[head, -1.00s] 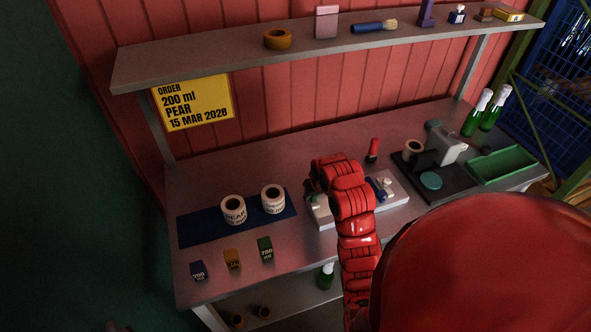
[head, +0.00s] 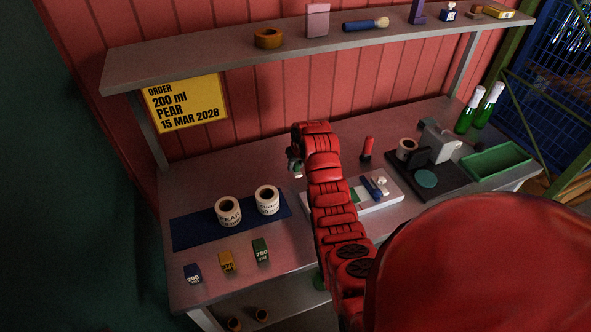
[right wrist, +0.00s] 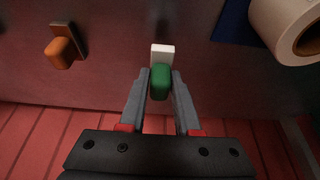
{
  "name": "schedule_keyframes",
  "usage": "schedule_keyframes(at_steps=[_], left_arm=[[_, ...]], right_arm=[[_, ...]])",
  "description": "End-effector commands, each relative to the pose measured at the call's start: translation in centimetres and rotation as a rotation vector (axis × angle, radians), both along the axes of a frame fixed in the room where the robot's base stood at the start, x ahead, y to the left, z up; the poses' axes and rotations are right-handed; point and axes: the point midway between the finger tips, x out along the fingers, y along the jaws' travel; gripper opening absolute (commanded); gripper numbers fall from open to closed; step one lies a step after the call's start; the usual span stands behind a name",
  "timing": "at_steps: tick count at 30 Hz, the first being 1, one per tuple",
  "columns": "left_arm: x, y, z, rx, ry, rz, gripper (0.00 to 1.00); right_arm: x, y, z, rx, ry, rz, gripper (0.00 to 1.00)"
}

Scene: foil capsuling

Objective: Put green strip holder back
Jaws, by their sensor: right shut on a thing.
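My right gripper (right wrist: 158,105) is shut on the green strip holder (right wrist: 161,82), whose green handle sits between the fingers with a white end (right wrist: 162,54) beyond it. In the head view the right gripper (head: 294,160) is over the back part of the bench, left of the white tray (head: 382,199); the arm hides much of it. An orange-red handled piece with a dark base (right wrist: 63,52) stands apart from the gripper at the left in the right wrist view; it looks like the red piece (head: 367,147) in the head view. My left gripper is not in view.
Two label rolls (head: 228,211) stand on a blue mat (head: 190,236). Several small coloured blocks (head: 227,261) are at the front left. A black base (head: 448,184) with a machine and a green tray (head: 497,162) are at the right. The shelf (head: 220,58) overhangs the back.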

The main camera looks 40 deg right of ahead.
Motion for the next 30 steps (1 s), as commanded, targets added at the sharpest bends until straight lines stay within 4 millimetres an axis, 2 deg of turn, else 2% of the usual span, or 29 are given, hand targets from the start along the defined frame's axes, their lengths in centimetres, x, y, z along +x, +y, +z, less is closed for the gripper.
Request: schedule_keyframes(at_steps=[4, 7, 11, 24, 25, 29, 30], left_arm=[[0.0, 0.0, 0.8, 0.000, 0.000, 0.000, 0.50], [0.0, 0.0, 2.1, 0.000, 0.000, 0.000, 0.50], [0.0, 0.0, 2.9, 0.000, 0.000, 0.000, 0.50], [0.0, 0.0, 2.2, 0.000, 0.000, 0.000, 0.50], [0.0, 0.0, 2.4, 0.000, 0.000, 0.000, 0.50], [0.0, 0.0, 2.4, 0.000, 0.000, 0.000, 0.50], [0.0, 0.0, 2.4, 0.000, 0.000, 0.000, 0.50]], right_arm=[[0.3, -0.1, -0.1, 0.000, 0.000, 0.000, 0.00], [0.1, 0.0, -1.3, 0.001, 0.005, 0.001, 0.00], [0.2, -0.1, -2.9, 0.000, 0.002, 0.000, 0.00], [0.3, -0.1, -4.1, -0.002, -0.002, 0.001, 0.00], [0.3, -0.1, -3.9, -0.002, -0.003, 0.001, 0.37], [0.3, -0.1, -3.8, -0.002, -0.002, 0.001, 0.60], [0.3, -0.1, -3.8, -0.002, -0.002, 0.001, 0.61]])
